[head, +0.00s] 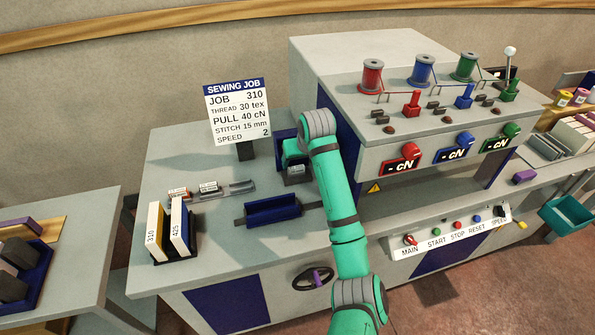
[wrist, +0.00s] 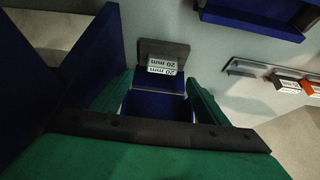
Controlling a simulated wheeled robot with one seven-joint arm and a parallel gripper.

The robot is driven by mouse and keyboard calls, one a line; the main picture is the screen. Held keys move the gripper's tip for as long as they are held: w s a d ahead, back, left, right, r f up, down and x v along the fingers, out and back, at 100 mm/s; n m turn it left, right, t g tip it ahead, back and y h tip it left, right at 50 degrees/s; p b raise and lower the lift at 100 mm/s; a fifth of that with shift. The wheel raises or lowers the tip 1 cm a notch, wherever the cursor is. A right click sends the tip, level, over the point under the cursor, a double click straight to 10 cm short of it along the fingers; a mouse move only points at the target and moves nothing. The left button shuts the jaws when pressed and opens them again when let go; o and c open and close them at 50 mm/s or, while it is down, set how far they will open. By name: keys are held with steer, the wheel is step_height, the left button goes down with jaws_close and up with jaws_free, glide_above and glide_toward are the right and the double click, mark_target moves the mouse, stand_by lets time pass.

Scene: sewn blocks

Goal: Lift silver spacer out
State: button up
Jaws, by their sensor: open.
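A small grey block (wrist: 163,64) with white "20 mm" labels sits against a dark piece at the upper middle of the wrist view; it appears to be the silver spacer. In the head view a silver-grey piece (head: 296,171) shows beside the blue housing (head: 284,148), partly behind my arm. My gripper (wrist: 157,92) is open, its green fingers apart on either side of a blue part with a pale edge. The labelled block lies just beyond the fingertips. I cannot tell whether the fingers touch anything. In the head view my arm hides most of the gripper.
A blue trough (head: 272,210) lies left of my arm. A metal rail (head: 228,190) holds small labelled pieces, also in the wrist view (wrist: 262,70). The white 310 and 425 cards (head: 180,228) stand in a holder. The sewing job sign (head: 238,112) stands behind.

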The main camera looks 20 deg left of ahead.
mark_target(297, 167)
steer(key=shift+s+x, duration=0.2)
steer(key=shift+x, duration=2.7)
steer(key=shift+a+f, duration=0.1)
steer(key=c, duration=1.2)
